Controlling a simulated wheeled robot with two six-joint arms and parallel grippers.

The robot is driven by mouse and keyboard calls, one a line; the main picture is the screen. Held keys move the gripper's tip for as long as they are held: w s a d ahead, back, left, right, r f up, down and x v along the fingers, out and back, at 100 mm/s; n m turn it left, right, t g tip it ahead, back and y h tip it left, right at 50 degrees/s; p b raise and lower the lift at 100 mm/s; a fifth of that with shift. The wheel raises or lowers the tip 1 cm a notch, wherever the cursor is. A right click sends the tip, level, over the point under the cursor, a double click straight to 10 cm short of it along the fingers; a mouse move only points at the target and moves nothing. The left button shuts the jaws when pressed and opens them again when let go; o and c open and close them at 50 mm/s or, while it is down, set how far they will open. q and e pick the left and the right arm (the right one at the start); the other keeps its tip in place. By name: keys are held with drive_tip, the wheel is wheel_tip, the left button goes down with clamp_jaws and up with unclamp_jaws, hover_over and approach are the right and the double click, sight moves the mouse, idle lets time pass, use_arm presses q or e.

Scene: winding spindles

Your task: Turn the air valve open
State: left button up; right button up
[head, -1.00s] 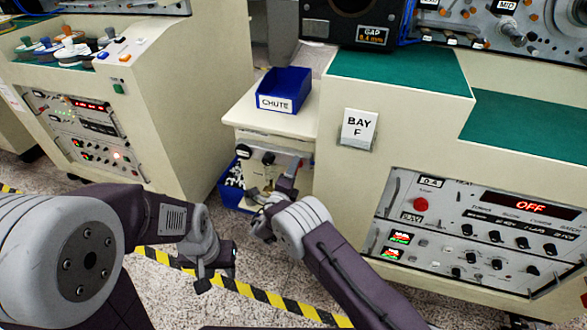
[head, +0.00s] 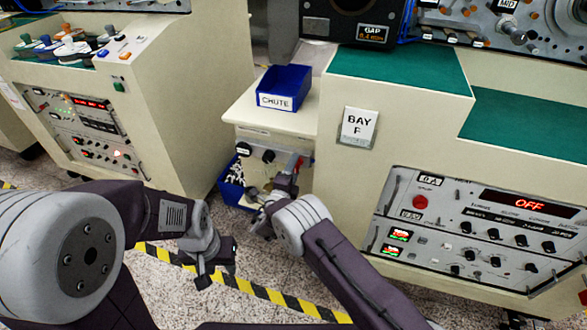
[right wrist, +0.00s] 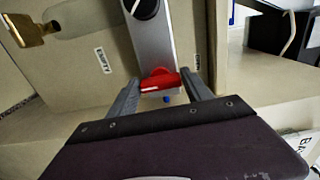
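The red valve handle (right wrist: 160,82) sits on a grey metal strip on the cream cabinet in the right wrist view. In the head view a small red part (head: 300,162) shows just beyond my right gripper (head: 293,168). My right gripper (right wrist: 162,88) has its two fingers apart, one on each side of the red handle, with a visible gap at the sides. Whether a fingertip touches it I cannot tell. My left gripper (head: 215,270) hangs above the floor, away from the cabinet; its fingers are not clear.
A blue chute bin (head: 284,88) stands on the cabinet top. Another blue bin (head: 230,190) sits low beside the cabinet. A black knob (right wrist: 145,8) and a brass piece (right wrist: 28,30) are near the valve.

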drive_tip(key=shift+o, duration=1.1)
drive_tip(key=p+v, duration=0.2)
drive_tip(key=v, duration=0.7)
